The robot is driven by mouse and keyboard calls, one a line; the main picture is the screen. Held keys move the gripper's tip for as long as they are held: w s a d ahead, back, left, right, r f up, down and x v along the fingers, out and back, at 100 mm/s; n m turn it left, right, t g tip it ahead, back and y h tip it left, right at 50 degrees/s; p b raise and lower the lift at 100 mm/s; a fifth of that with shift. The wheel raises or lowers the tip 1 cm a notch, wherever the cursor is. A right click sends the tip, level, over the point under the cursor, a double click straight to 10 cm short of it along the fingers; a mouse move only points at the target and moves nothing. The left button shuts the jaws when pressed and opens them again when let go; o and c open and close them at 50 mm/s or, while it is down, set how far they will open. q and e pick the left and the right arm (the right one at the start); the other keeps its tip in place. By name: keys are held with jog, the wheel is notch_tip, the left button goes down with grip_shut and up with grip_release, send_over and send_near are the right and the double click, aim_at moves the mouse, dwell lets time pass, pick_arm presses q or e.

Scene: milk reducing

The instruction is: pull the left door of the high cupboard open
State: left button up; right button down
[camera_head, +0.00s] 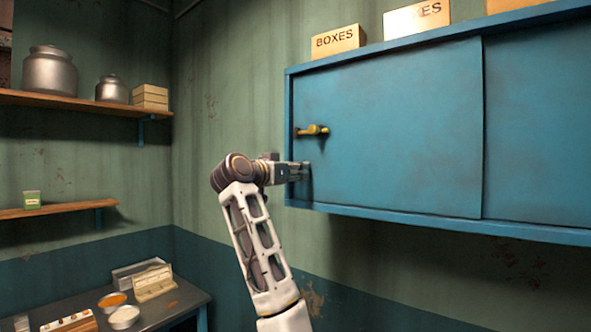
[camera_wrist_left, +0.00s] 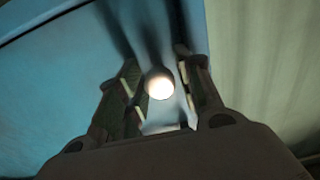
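The high blue cupboard (camera_head: 440,215) hangs on the wall at the right. Its left door (camera_head: 400,130) looks closed, flush with the front. A brass-yellow handle (camera_head: 313,131) sits near the door's left edge. My left gripper (camera_head: 300,172) is just below the handle, close to the door's lower left part; contact with the door cannot be told. In the left wrist view its fingers (camera_wrist_left: 160,92) are apart, with blue surface behind. My right gripper is not in view.
Boxes (camera_head: 338,41) stand on top of the cupboard. At the left, a wall shelf (camera_head: 70,101) holds metal pots, and a lower shelf (camera_head: 60,210) holds a small green container. A table (camera_head: 180,303) with bowls is at the lower left. The wall below the cupboard is clear.

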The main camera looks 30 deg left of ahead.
pick_arm(q)
jog(key=shift+w, duration=0.15)
grip_shut()
jog(key=shift+d, duration=0.1)
dwell(0.3)
